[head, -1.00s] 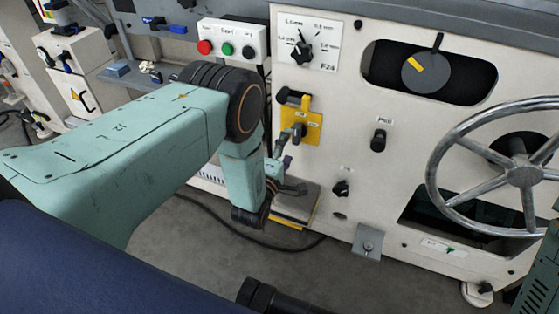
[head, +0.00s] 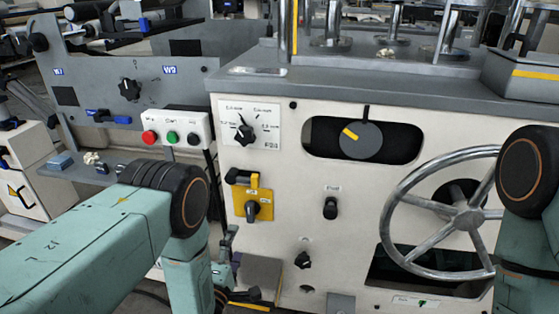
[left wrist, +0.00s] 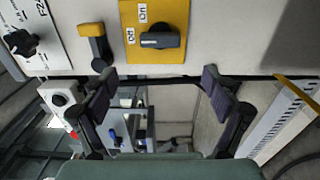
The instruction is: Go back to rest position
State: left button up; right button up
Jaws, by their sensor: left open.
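My left gripper (head: 230,262) is below and slightly left of the yellow switch plate (head: 252,205) on the cream machine front. In the left wrist view its two dark fingers (left wrist: 160,90) are spread wide with nothing between them. That view shows the yellow plate (left wrist: 165,12) with its black rotary knob (left wrist: 160,40) and On/Off labels, apart from the fingers. My left arm (head: 90,245) reaches in from the left, bent down at the elbow. My right arm (head: 530,190) shows at the right edge; its gripper is out of view.
A large metal handwheel (head: 465,217) stands out from the machine near my right arm. A button box (head: 172,134) with red, green and black controls is behind my left elbow. A black selector (head: 244,132) and a push knob (head: 330,208) also protrude from the front.

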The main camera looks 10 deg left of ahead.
aim_at(247, 216)
pick_arm(q)
jog(key=w, duration=1.2)
jog(key=shift+d, duration=0.2)
jog(key=shift+s, duration=0.1)
